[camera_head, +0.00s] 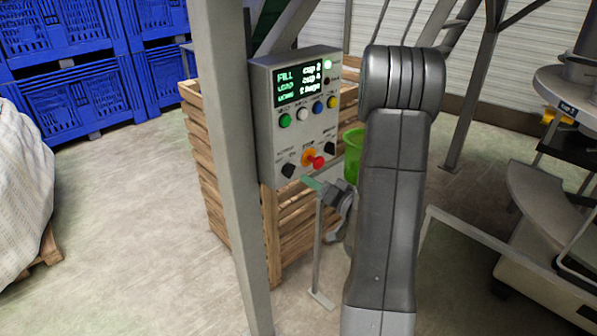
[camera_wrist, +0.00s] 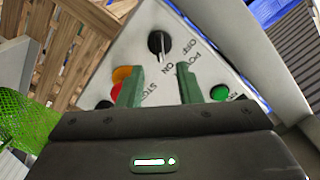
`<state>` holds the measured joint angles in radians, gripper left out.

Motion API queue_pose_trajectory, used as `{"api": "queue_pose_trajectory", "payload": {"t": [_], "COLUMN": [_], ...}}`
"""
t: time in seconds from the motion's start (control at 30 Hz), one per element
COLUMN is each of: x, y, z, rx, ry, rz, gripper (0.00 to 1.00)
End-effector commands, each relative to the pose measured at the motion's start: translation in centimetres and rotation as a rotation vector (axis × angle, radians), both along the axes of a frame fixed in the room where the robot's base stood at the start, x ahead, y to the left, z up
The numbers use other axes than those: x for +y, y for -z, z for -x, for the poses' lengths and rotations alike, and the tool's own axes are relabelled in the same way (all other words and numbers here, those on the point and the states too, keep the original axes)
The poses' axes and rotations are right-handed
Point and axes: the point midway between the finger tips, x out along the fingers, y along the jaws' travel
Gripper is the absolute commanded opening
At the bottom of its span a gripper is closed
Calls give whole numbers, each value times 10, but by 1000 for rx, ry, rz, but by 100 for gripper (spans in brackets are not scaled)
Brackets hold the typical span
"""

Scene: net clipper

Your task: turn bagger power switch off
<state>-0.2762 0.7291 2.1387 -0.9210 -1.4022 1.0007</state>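The grey control box (camera_head: 262,130) is mounted by a grey post, with a lit display. Its power switch is a black knob at the lower left of the panel (camera_head: 288,170). In the wrist view the power switch (camera_wrist: 159,43) stands above the fingertips, and its pale pointer mark points towards the ON label. My gripper (camera_head: 313,184) is just in front of the panel's lower edge, right of the knob. In the wrist view my gripper (camera_wrist: 160,87) has its two green fingers apart with nothing between them.
The red stop button (camera_head: 318,162) is right of the power switch, and another black knob (camera_head: 330,148) lies beyond it. A wooden crate (camera_head: 215,170) stands behind the box. Open floor lies left.

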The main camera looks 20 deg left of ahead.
Motion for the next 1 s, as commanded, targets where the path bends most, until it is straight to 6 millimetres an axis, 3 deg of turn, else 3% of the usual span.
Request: {"api": "queue_pose_trajectory", "payload": {"t": [0.1,0.33,0.77,0.9,1.0], "x": [21,47,55,55,55], "y": [-2,-2,0,0,0], "z": [-7,-19,-23,-23,-23], "rx": [0,0,0,0,0], "ry": [-5,-2,0,0,1], "rz": [-1,-1,0,0,-1], "gripper": [32,32,32,4,0]}}
